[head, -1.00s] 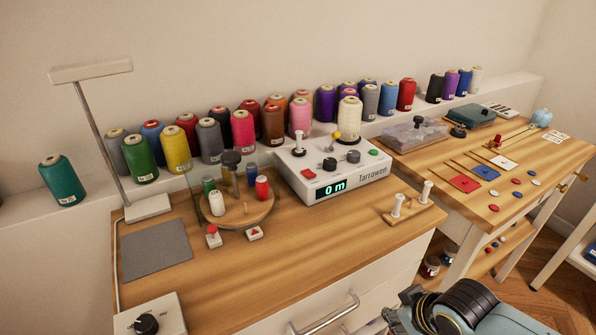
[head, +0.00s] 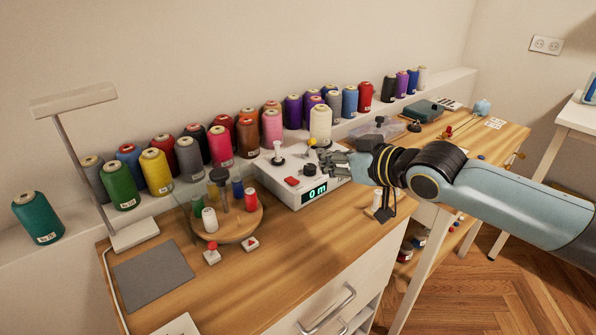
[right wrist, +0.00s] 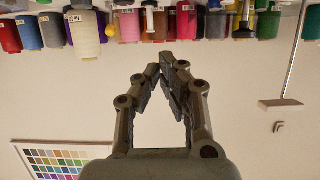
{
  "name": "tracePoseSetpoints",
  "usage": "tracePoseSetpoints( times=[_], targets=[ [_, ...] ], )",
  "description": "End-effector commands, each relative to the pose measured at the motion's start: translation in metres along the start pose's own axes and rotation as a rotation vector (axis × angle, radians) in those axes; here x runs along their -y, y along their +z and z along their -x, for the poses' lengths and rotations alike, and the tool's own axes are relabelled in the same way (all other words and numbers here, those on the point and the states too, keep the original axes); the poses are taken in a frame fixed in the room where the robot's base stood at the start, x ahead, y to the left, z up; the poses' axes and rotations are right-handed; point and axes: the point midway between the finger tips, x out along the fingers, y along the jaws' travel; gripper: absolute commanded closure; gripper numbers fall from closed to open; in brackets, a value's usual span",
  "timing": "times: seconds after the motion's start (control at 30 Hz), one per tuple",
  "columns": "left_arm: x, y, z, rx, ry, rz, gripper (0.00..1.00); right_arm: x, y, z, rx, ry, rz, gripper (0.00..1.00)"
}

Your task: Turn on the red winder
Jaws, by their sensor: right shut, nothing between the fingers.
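A white winder box (head: 284,163) stands on the wooden desk, with a red button (head: 291,182), a dark knob (head: 309,170) and a lit display (head: 317,190) reading 0 m. A white peg stands on its left part and a cream cone (head: 320,124) at its back. My right gripper (head: 326,156) is over the box's right part, hiding the controls there; I cannot tell whether it touches. It is shut and empty. In the right wrist view the fingertips (right wrist: 168,60) meet, with the wall and upside-down spools beyond. My left gripper is not in view.
A round wooden stand (head: 234,222) with small spools is left of the winder. Two small buttons, red-topped (head: 211,254) and with a red triangle (head: 250,244), sit before it. Several thread cones line the back ledge.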

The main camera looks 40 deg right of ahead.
Motion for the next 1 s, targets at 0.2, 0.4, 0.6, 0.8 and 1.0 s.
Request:
tracePoseSetpoints(
  times=[0.2, 0.4, 0.6, 0.8, 1.0],
  targets=[
    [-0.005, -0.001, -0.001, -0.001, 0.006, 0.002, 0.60, 0.000, 0.001, -0.001, 0.001, 0.001, 0.000, 1.00],
    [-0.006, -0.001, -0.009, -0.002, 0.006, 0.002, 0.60, 0.000, 0.002, -0.022, 0.000, 0.002, -0.004, 1.00],
    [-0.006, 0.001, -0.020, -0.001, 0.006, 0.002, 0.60, 0.000, 0.003, -0.064, 0.001, 0.002, -0.005, 1.00],
    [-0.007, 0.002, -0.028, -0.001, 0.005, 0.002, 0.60, 0.001, 0.002, -0.105, 0.002, 0.001, -0.003, 1.00],
    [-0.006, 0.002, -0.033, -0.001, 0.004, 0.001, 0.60, 0.000, 0.033, -0.108, 0.005, 0.001, -0.001, 1.00]
  ],
)
